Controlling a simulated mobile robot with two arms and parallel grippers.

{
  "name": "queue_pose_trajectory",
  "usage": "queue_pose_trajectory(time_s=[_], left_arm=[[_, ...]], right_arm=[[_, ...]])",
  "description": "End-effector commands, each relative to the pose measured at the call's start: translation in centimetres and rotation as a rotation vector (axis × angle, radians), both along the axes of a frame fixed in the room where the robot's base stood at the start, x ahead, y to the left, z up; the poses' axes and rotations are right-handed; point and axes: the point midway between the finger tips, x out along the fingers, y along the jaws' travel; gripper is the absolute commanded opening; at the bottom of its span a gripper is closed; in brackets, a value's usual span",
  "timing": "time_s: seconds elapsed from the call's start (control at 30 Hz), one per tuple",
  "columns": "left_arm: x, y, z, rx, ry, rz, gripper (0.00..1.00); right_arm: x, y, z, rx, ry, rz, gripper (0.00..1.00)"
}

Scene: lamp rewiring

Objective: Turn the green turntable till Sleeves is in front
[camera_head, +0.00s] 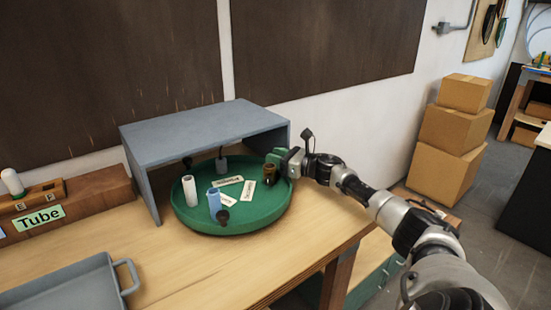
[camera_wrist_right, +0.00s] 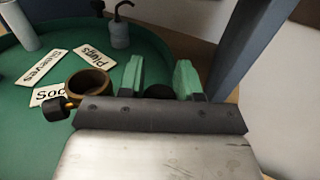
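The green turntable (camera_head: 255,222) stands on the bench, its back part under a grey shelf. In the right wrist view, the Sleeves label (camera_wrist_right: 43,67) lies between the Plugs label (camera_wrist_right: 95,60) and a partly hidden label starting "Soc" (camera_wrist_right: 48,95). A white cylinder (camera_head: 190,190), a blue cylinder (camera_head: 214,202), a brown cup (camera_head: 270,174) and a grey bottle (camera_head: 221,164) stand on it. A dark knob (camera_head: 222,216) is at the front rim. My right gripper (camera_head: 284,163) is at the right rim, its green fingers closed about another dark knob (camera_wrist_right: 160,91). My left gripper is out of view.
The grey shelf (camera_head: 200,127) covers the back of the turntable, and its right side panel is close to my right gripper. A grey tray (camera_head: 65,290) and a wooden block with a Tube label (camera_head: 40,218) are at the left. The bench front is clear.

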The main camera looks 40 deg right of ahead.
Motion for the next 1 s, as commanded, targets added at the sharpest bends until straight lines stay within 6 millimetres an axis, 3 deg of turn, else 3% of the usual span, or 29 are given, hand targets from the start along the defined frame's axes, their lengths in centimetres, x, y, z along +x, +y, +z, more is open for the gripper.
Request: queue_pose_trajectory(time_s=[0.03, 0.13, 0.47, 1.0], left_arm=[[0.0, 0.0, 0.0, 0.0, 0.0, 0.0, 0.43], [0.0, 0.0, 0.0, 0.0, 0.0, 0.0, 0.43], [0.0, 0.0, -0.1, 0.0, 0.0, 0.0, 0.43], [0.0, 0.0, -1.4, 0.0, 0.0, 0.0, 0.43]], right_arm=[[0.0, 0.0, 0.0, 0.0, 0.0, 0.0, 0.42], [0.0, 0.0, 0.0, 0.0, 0.0, 0.0, 0.54], [-0.2, -0.1, -0.1, 0.0, 0.001, 0.0, 0.54], [-5.7, -1.8, -0.3, -0.002, 0.005, 0.0, 0.54]])
